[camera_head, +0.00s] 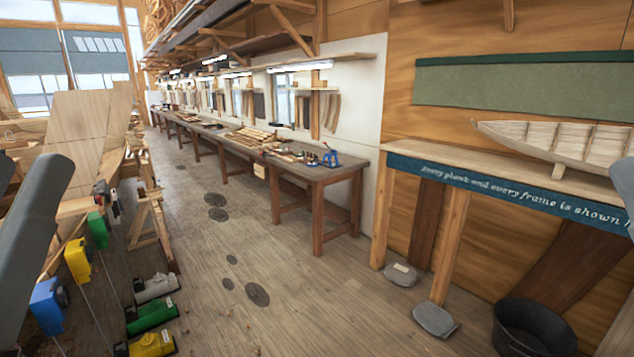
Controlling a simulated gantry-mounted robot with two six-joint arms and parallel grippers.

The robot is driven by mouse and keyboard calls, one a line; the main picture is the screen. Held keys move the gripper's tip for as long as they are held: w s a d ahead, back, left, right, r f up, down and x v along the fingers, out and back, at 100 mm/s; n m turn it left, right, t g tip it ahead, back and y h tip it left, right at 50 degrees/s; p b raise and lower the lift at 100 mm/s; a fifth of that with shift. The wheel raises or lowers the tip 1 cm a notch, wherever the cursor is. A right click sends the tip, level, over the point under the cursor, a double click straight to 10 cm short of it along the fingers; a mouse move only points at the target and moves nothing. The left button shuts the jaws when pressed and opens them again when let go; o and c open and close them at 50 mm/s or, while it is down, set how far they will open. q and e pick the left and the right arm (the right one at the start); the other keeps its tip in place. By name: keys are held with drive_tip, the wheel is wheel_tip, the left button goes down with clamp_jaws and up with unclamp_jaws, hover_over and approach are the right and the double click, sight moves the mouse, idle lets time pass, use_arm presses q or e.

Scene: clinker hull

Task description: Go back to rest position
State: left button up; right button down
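Neither of my grippers shows in the head view. A dark grey link of my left arm stands at the left edge, slanting up, and its gripper is out of the picture. A small grey piece, which looks like part of my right arm, shows at the right edge. I cannot see whether either gripper holds anything.
A long workbench (320,174) with tools runs along the wall. A hull model (560,142) rests on a shelf at right, above a black tub (533,327). Coloured clamps (78,262) and a wooden hull (80,135) are at left. The middle floor (215,255) is clear.

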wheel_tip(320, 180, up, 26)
drive_tip(key=p, duration=2.2)
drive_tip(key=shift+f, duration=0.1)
